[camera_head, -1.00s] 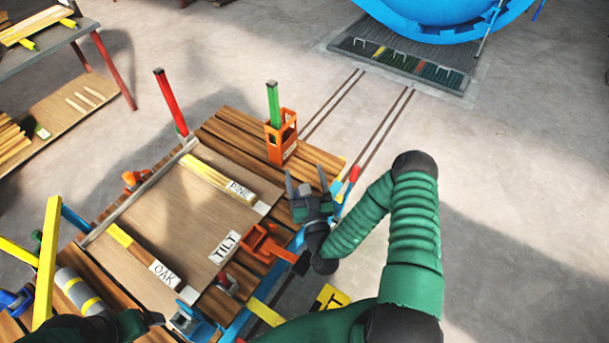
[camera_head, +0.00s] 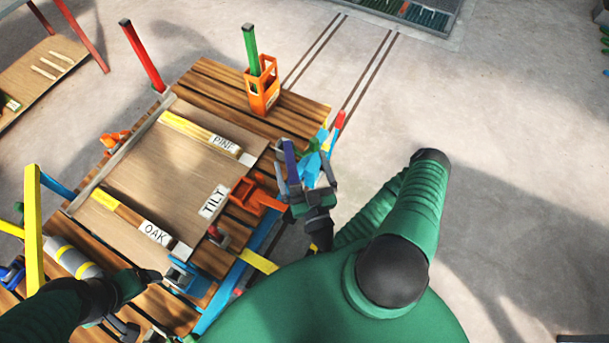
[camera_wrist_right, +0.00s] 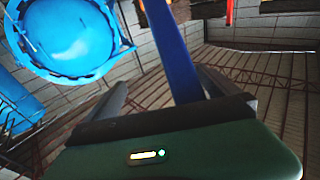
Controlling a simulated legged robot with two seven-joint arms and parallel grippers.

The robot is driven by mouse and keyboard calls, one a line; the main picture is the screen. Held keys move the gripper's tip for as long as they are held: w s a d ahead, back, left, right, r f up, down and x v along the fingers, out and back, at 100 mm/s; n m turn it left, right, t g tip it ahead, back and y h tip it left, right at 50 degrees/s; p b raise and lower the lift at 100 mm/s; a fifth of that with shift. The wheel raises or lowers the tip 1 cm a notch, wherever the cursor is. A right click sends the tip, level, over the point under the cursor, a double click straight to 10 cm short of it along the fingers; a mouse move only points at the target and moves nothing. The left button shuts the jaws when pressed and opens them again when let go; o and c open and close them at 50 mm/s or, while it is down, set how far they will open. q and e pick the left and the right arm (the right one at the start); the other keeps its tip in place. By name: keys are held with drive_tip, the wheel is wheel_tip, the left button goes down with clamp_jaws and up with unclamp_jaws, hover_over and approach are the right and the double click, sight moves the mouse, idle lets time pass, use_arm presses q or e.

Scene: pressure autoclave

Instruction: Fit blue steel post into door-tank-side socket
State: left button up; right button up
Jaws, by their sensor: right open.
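A dark blue post (camera_head: 291,160) stands near the right edge of the cart, close to my right gripper's left finger. My right gripper (camera_head: 305,170) is open, with its fingers pointing up the picture. In the right wrist view the blue post (camera_wrist_right: 174,50) rises between the two spread fingers. A light blue fitting (camera_head: 309,165) sits behind the fingers at the cart's edge. Whether the post's foot is in a socket is hidden. My left gripper (camera_head: 126,326) is at the lower left, partly hidden by my arm; its jaws are unclear.
A red post (camera_head: 142,55) and a green post (camera_head: 251,50) stand at the cart's far corners, the green one in an orange holder (camera_head: 262,92). A yellow post (camera_head: 33,230) stands at the left. Labelled strips lie on the board (camera_head: 180,185). Open floor lies right.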

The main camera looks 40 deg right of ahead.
sight(295, 186)
drive_tip(key=v, duration=0.3)
drive_tip(key=shift+s+a, duration=0.25)
drive_tip(key=shift+a, duration=0.1)
drive_tip(key=shift+c, duration=0.3)
drive_tip(key=shift+d, duration=0.1)
clamp_jaws()
idle(0.6)
drive_tip(key=shift+r+p, duration=0.1)
drive_tip(key=shift+p, duration=0.2)
